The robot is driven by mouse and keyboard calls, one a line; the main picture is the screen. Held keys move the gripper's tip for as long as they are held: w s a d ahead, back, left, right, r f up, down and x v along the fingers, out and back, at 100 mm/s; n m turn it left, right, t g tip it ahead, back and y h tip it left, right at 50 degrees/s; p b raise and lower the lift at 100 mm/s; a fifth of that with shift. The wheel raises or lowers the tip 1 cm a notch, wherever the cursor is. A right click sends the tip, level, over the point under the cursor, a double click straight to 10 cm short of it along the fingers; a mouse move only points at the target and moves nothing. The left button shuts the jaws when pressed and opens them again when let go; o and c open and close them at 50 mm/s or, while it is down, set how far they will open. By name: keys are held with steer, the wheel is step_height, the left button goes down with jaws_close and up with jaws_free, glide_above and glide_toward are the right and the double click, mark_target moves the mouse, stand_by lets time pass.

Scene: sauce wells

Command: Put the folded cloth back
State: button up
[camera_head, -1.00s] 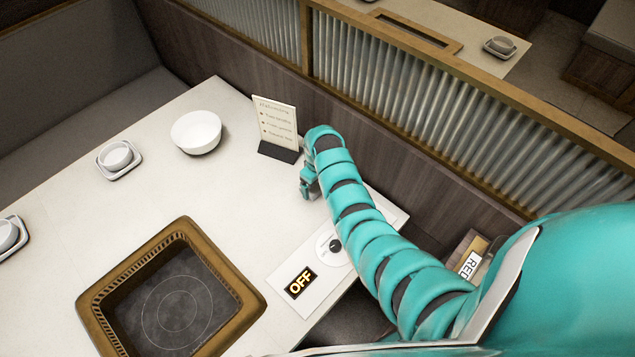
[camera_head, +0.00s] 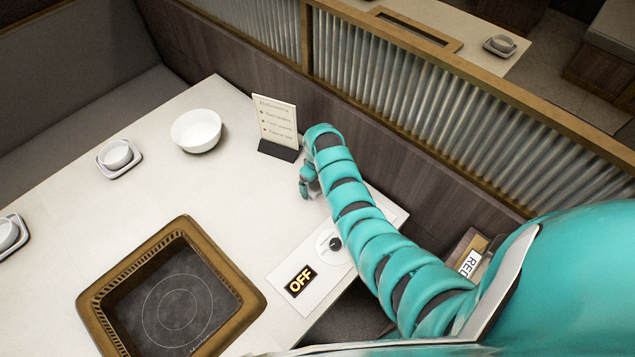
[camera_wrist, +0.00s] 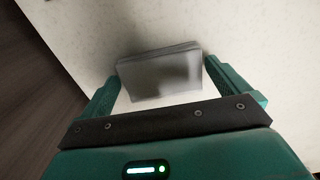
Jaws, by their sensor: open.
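The folded cloth (camera_wrist: 160,74) is a grey, layered rectangle in the wrist view. It lies on the pale tabletop, between and just beyond the fingertips of my gripper (camera_wrist: 160,88). The gripper is open, with one green finger on each side of the cloth. I cannot tell whether either finger touches it. In the head view my gripper (camera_head: 308,182) is at the table's right edge, below the menu stand. The cloth is hidden behind my arm in that view.
A menu stand (camera_head: 276,122) is close above my gripper. A white bowl (camera_head: 196,131), a cup on a saucer (camera_head: 116,156) and a recessed square burner (camera_head: 172,300) are on the table. A control panel reading OFF (camera_head: 300,281) is near my arm. A wood partition (camera_head: 200,55) borders the table.

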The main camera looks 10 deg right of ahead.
mark_target(317, 184)
step_height(317, 184, up, 12)
steer(key=p, duration=0.1)
steer(key=shift+f, duration=0.2)
steer(key=shift+f, duration=0.1)
stand_by(0.7)
